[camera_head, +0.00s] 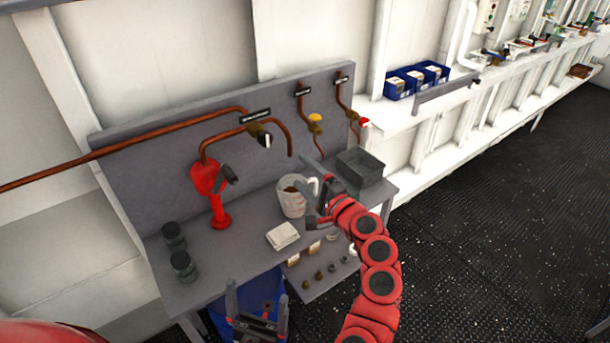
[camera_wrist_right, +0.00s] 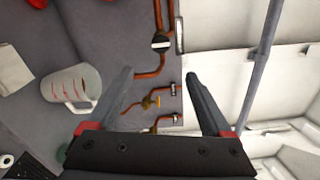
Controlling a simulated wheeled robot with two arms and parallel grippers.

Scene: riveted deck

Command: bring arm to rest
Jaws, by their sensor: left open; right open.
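My right arm (camera_head: 375,280) is red and reaches up from the bottom over the bench. Its gripper (camera_head: 306,172) is open and empty above the bench, next to the handle of a measuring jug (camera_head: 291,201). In the right wrist view the open fingers (camera_wrist_right: 158,76) have nothing between them except the pipes and wall behind. The jug (camera_wrist_right: 68,84) stands left of the fingers there, apart from them. My left gripper (camera_head: 257,295) is open and empty low in the head view, in front of the bench edge. Most of the left arm is hidden.
The grey bench (camera_head: 225,245) carries a red tap-like fitting (camera_head: 208,180), a folded white cloth (camera_head: 283,236), two dark jars (camera_head: 182,265) and a grey bin (camera_head: 366,168). Copper pipes with valves (camera_head: 315,122) run on the back panel. A blue drum (camera_head: 245,300) is below. Dark floor is clear at right.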

